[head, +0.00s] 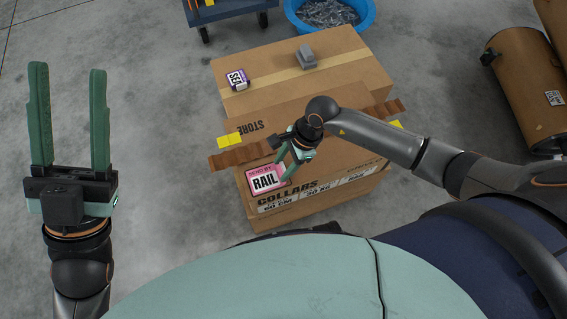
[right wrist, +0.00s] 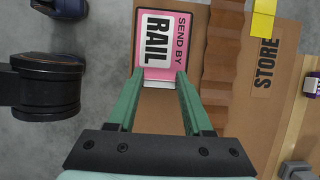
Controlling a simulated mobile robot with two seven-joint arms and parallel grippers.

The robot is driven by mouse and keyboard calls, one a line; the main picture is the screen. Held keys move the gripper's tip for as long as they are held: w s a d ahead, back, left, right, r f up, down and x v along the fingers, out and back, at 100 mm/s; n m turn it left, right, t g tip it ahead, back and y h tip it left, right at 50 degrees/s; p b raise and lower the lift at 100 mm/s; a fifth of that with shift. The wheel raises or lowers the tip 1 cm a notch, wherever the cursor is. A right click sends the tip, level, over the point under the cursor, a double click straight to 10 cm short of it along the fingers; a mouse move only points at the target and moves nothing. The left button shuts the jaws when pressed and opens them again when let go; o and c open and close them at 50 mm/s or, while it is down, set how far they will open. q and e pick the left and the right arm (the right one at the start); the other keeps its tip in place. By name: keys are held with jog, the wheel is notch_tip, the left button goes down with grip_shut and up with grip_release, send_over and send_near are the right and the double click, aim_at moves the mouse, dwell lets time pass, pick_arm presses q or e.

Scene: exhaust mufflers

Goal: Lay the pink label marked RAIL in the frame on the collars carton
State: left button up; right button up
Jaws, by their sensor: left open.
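The pink label marked RAIL (head: 267,180) is at the front left of the collars carton (head: 345,187), its print facing up. My right gripper (head: 289,162) is at the label's right end, its fingers shut on that end. In the right wrist view the label (right wrist: 161,42) extends past my fingertips (right wrist: 160,77), with a white strip between them. I cannot tell whether it touches the carton. The frame is not visible, perhaps hidden under the label. My left gripper (head: 70,115) is open and empty over the floor at left.
A purple-edged SEA block (head: 237,79) and a grey block (head: 307,57) sit on the carton behind. Brown corrugated strips (head: 240,155) and yellow pieces (head: 229,141) lie across the middle. A blue tub (head: 330,18) stands behind, brown cylinders (head: 525,90) at right. The floor at left is clear.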

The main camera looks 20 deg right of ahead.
jog(key=o, duration=0.4)
jog(key=shift+r, duration=0.15)
